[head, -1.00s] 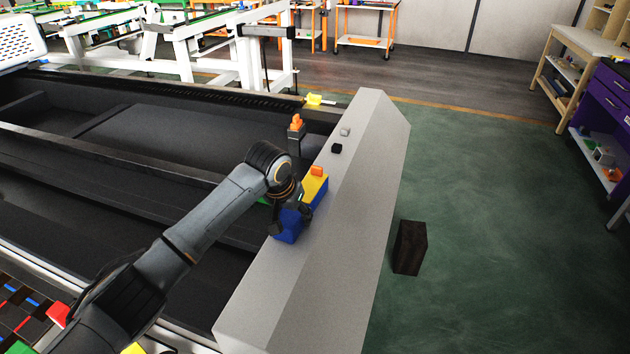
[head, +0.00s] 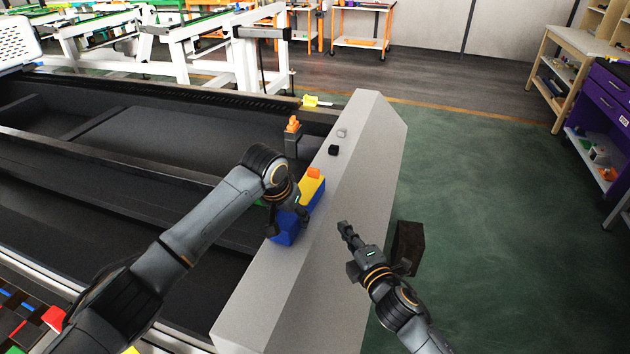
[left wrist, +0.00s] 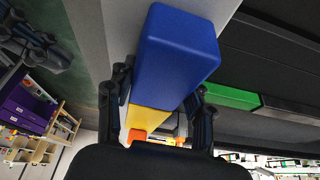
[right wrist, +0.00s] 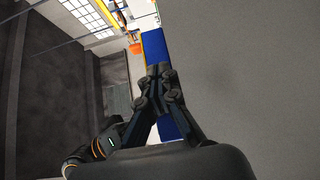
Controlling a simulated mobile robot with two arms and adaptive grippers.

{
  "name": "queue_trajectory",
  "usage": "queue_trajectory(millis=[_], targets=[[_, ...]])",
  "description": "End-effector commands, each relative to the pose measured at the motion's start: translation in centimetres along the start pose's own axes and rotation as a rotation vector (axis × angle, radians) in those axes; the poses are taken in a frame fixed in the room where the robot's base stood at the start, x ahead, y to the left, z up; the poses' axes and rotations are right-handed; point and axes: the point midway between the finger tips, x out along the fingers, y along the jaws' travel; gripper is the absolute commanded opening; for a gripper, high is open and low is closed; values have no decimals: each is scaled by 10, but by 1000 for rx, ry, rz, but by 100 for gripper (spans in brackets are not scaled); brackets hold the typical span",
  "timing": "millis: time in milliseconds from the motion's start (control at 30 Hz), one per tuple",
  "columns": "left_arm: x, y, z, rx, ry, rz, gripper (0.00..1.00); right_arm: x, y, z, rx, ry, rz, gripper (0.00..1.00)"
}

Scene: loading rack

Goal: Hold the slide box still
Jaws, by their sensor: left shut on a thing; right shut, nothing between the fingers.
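The slide box is a blue block (head: 284,230) with a yellow part (head: 311,192) and a small orange piece on its far end. It lies along the left edge of the grey beam. The blue (left wrist: 178,50) and yellow (left wrist: 151,121) parts also show in the left wrist view. My left gripper (head: 288,214) is shut on the slide box, a finger on each side (left wrist: 163,96). My right gripper (head: 344,229) is shut and empty over the beam's right side, apart from the box. In the right wrist view its closed fingers (right wrist: 158,72) overlap the blue part (right wrist: 158,48).
The grey sloped beam (head: 300,290) runs under both grippers. A small black cube (head: 333,150) and a grey cube (head: 342,133) sit farther along it. An orange-topped post (head: 292,138) stands left of it. A dark block (head: 408,245) stands beside my right arm. Green floor is open at right.

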Motion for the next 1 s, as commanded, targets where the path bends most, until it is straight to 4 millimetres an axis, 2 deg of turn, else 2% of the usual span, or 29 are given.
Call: queue_trajectory(millis=[33, 100, 233, 367, 833, 1000], targets=[[-1, 0, -1, 0, 2, 0, 11, 5, 21, -16, 14, 7, 21, 0], [-1, 0, -1, 0, 2, 0, 11, 8, 39, -31, 24, 11, 32, 0], [-1, 0, -1, 0, 2, 0, 11, 12, 56, -45, 37, 17, 42, 0], [-1, 0, -1, 0, 2, 0, 11, 24, 60, -47, 39, 17, 44, 0], [-1, 0, -1, 0, 2, 0, 11, 114, 63, -49, 42, 17, 42, 0], [-1, 0, -1, 0, 2, 0, 11, 131, 62, -29, 38, 17, 42, 0]])
